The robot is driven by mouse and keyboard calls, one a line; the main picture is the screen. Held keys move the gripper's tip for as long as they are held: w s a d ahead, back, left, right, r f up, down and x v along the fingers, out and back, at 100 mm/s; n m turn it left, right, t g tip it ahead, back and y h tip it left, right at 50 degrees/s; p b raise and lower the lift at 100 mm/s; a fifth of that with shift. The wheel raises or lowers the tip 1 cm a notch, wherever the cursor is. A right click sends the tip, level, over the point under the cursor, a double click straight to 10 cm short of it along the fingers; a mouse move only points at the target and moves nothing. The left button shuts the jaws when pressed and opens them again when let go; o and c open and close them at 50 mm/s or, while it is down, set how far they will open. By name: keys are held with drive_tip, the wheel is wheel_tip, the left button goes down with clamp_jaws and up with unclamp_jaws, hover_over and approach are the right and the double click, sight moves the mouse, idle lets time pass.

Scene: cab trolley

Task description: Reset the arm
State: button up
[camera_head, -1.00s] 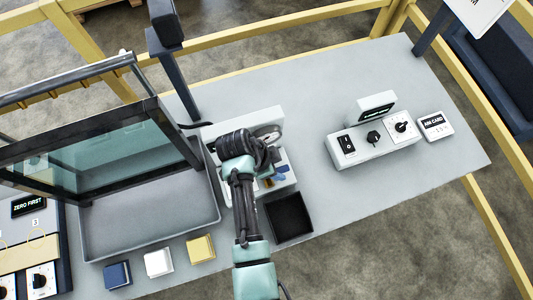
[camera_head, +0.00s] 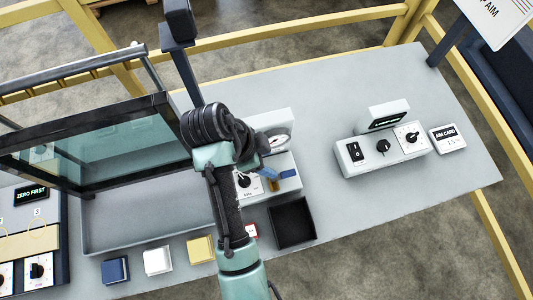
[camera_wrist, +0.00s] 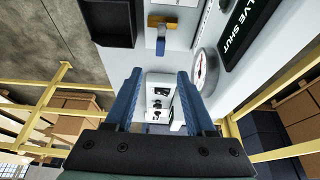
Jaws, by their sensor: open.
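My gripper shows in the wrist view (camera_wrist: 160,85) with its two blue fingers apart and nothing between them. In the head view my dark wrist and teal arm stand over the table's middle, and the fingers are mostly hidden there. Right behind the wrist is a white panel box (camera_head: 270,180) with a round gauge (camera_head: 280,143), a knob and a blue-and-amber handle (camera_head: 275,177). In the wrist view the gauge (camera_wrist: 205,70) and a display reading "VE SHUT" (camera_wrist: 240,25) are at the upper right, and the handle (camera_wrist: 160,28) is at the top.
A black square tray (camera_head: 292,222) lies right of my arm. The right tabletop is mostly clear.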

idle(0.3)
drive_tip(key=w+a+r+n+t+y, duration=0.15)
drive_tip(key=w+r+n+t, duration=0.35)
drive_tip(key=w+r, duration=0.7)
drive_tip(key=w+r+n+t+y+b, duration=0.15)
drive_tip(key=r+t, duration=0.25)
drive_tip(key=r, duration=0.5)
drive_tip(key=w+r+n+t, duration=0.1)
drive_tip(key=w+r+t, duration=0.25)
drive_tip(key=r, duration=0.65)
drive_tip(key=s+d+r+n+t, duration=0.1)
drive_tip(key=s+r+t, duration=0.3)
drive_tip(key=r, duration=0.6)
drive_tip(key=s+r+n+t+y, duration=0.1)
drive_tip(key=s+r+n+t, duration=0.2)
drive_tip(key=r, duration=0.7)
drive_tip(key=s+d+r+n+t, duration=0.1)
drive_tip(key=s+r+n+t, duration=0.2)
drive_tip(key=s+r+t, duration=0.3)
wheel_tip(320, 180, up, 4)
drive_tip(key=shift+s+d+r+b, duration=0.1)
drive_tip(key=shift+s+d+b, duration=0.3)
drive_tip(key=shift+s, duration=0.65)
drive_tip(key=shift+t, duration=0.25)
